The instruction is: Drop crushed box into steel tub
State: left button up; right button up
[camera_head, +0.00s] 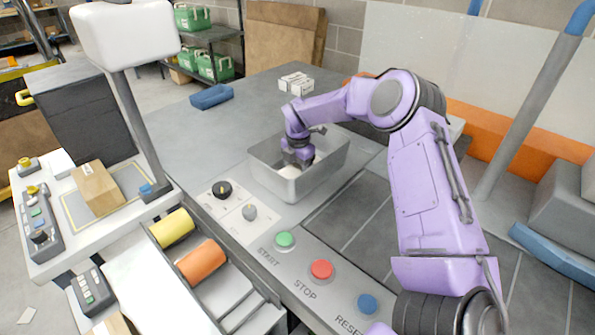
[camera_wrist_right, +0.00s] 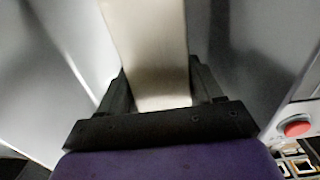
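The steel tub (camera_head: 322,179) is a grey open bin on the workbench. My right gripper (camera_head: 297,160) reaches down inside it, fingers hidden in the head view. A pale box, which I take for the crushed box, shows in the right wrist view (camera_wrist_right: 148,50) between the two fingers of my right gripper (camera_wrist_right: 160,88). Both fingers appear to touch its sides, with grey tub walls around it. In the head view only a pale patch of it shows low in the tub (camera_head: 291,171); whether it rests on the bottom is hidden. My left gripper is out of view.
A cardboard box (camera_head: 97,187) sits on the scale at left, below a post-mounted display (camera_head: 125,32). Green (camera_head: 285,239), red (camera_head: 321,269) and blue (camera_head: 367,304) buttons line the front panel. A blue tray (camera_head: 211,97) and white cartons (camera_head: 296,82) stand behind the tub.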

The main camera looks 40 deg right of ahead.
aim_at(297, 166)
jog(key=o, duration=0.4)
jog(key=shift+r, duration=0.1)
jog(key=shift+r+p, duration=0.25)
jog(key=shift+p, duration=0.05)
jog(key=shift+r+p, duration=0.65)
jog(key=shift+p, duration=0.1)
jog(key=shift+w+r+b, duration=0.1)
jog(key=shift+r+b, duration=0.4)
jog(key=shift+b, duration=0.15)
jog(key=r, duration=0.3)
jog(key=r+b, duration=0.1)
jog(key=r, duration=0.6)
jog(key=shift+s+r, duration=0.2)
jog(key=shift+s, duration=0.05)
